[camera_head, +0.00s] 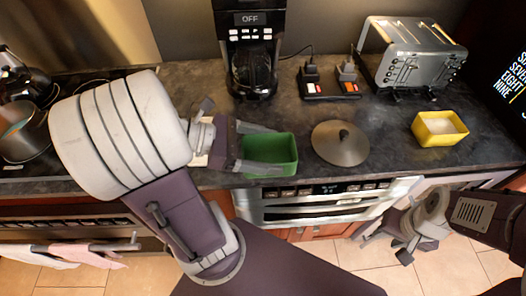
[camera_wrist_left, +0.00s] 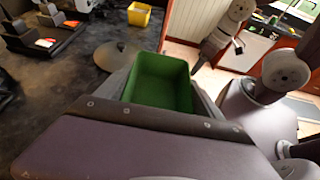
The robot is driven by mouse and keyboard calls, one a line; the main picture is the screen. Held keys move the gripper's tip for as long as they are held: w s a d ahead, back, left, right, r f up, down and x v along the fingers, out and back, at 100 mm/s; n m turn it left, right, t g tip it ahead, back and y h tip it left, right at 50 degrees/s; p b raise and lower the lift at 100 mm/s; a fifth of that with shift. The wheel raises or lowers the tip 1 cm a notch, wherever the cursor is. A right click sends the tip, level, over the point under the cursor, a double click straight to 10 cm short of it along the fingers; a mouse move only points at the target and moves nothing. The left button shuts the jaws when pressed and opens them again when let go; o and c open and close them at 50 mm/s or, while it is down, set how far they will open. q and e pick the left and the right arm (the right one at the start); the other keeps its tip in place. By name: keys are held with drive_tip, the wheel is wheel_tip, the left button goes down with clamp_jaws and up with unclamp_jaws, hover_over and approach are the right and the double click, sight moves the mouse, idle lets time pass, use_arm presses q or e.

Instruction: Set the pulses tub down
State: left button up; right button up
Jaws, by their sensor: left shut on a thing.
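A green open-topped tub (camera_head: 270,153) is between the fingers of my left gripper (camera_head: 275,149), which is shut on it. The tub is at the front edge of the dark counter, upright or nearly so. I cannot tell whether its base touches the counter. In the left wrist view the tub (camera_wrist_left: 160,84) shows a plain green inside, with the gripper's fingers along its sides. My right gripper (camera_head: 386,246) is empty, its fingers apart, low in front of the counter at the right.
A round grey lid (camera_head: 340,144) lies just right of the tub. A yellow tub (camera_head: 440,128) with pale contents stands further right. A coffee maker (camera_head: 250,50), a toaster (camera_head: 412,55) and a switch block (camera_head: 330,88) stand behind. The microwave drawer (camera_head: 320,207) is below the counter edge.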

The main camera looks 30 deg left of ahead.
sight(265, 148)
use_arm(q)
drive_tip(key=w+a+p, duration=0.1)
drive_tip(key=p, duration=0.2)
drive_tip(key=w+a+f+p, duration=0.1)
drive_tip(key=w+p, duration=0.1)
drive_tip(key=p, duration=0.2)
drive_tip(key=shift+w+a, duration=0.15)
drive_tip(key=shift+w, duration=0.05)
drive_tip(key=w+a+f, duration=0.1)
drive_tip(key=w+f, duration=0.1)
drive_tip(key=w+a+f, duration=0.3)
drive_tip(key=w+f, duration=0.1)
drive_tip(key=shift+a, duration=0.15)
wheel_tip(265, 148, down, 4)
drive_tip(key=shift+s+r+b, duration=0.1)
drive_tip(key=shift+r+b, duration=0.1)
drive_tip(key=shift+b, duration=0.2)
drive_tip(key=shift+f, duration=0.15)
drive_tip(key=shift+f, duration=0.1)
drive_tip(key=shift+f, duration=0.1)
drive_tip(key=o, duration=1.6)
